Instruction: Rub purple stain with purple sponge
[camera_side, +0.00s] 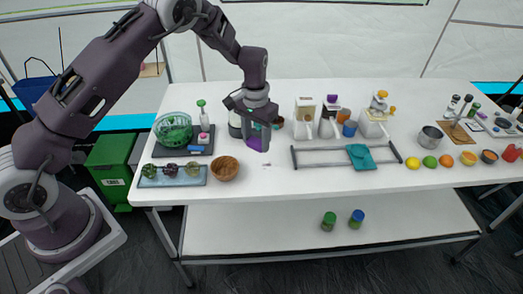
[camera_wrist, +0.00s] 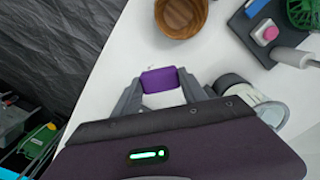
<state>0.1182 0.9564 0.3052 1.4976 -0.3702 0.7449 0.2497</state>
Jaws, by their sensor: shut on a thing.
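My gripper (camera_side: 257,141) points down over the white table and is shut on the purple sponge (camera_side: 252,143). The wrist view shows the purple sponge (camera_wrist: 160,79) between the two fingertips of my gripper (camera_wrist: 162,88). In the side view a finger partly covers the sponge, and I cannot tell whether it touches the table. A small faint mark (camera_side: 266,164) lies on the table just in front of the gripper. It may be the purple stain, but it is too small to tell its colour. No stain shows clearly in the wrist view.
A wooden bowl (camera_side: 224,168) stands left of the gripper, with a tray of vegetables (camera_side: 174,175) and a green colander (camera_side: 173,130) beyond. A grey rail frame (camera_side: 320,166) with a teal cloth (camera_side: 361,157) lies to the right. Dispensers (camera_side: 305,117) stand behind. The table front is clear.

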